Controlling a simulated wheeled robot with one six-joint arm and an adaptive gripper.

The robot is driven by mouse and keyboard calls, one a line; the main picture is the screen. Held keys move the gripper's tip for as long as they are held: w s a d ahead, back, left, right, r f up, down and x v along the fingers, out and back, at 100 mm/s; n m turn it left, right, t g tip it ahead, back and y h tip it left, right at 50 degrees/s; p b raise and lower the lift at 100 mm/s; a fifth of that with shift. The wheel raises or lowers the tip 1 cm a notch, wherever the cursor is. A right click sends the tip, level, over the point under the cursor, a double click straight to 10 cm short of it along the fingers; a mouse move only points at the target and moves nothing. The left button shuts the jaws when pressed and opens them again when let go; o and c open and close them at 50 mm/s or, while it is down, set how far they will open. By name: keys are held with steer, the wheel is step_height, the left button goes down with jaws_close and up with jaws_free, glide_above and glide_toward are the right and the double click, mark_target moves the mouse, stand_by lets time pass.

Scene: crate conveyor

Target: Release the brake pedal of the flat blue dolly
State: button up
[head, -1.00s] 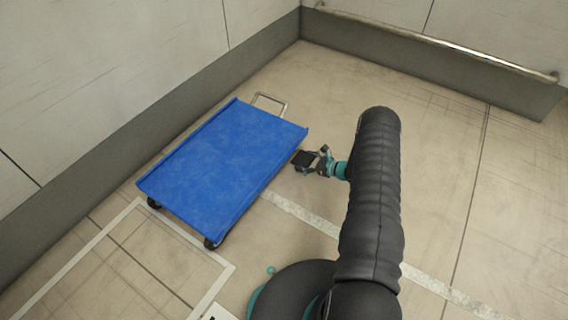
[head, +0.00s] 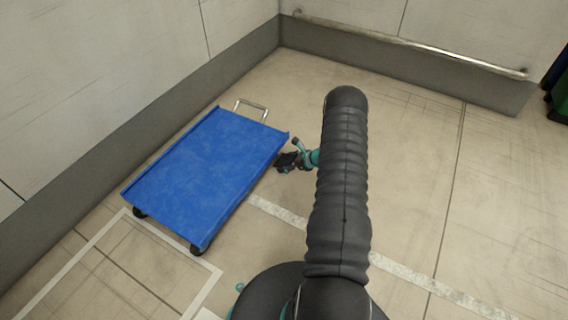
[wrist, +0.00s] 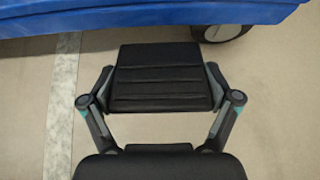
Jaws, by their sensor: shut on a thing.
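The flat blue dolly (head: 205,170) stands on the floor left of my arm, and its blue edge (wrist: 150,17) crosses the top of the wrist view. My gripper (wrist: 160,85) is low beside the dolly's right side, near its far right corner. A black ridged pad, which I take to be the brake pedal (wrist: 160,75), sits between the two fingers, and they are shut on it. How the pedal joins the dolly is hidden. In the head view my gripper (head: 290,160) is small and partly behind my arm.
A caster wheel (wrist: 222,32) shows just beyond the pedal. A metal handle (head: 251,108) is at the dolly's far end. Grey-skirted walls stand left and behind, with a metal rail (head: 410,45). Dark bins (head: 558,90) stand at the far right. Floor on the right is clear.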

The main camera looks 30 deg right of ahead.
steer(key=shift+s+d, duration=0.1)
steer(key=o, duration=1.4)
steer(key=shift+d, duration=0.1)
steer(key=shift+o, duration=0.2)
steer(key=v, duration=1.2)
steer(key=shift+f, duration=0.1)
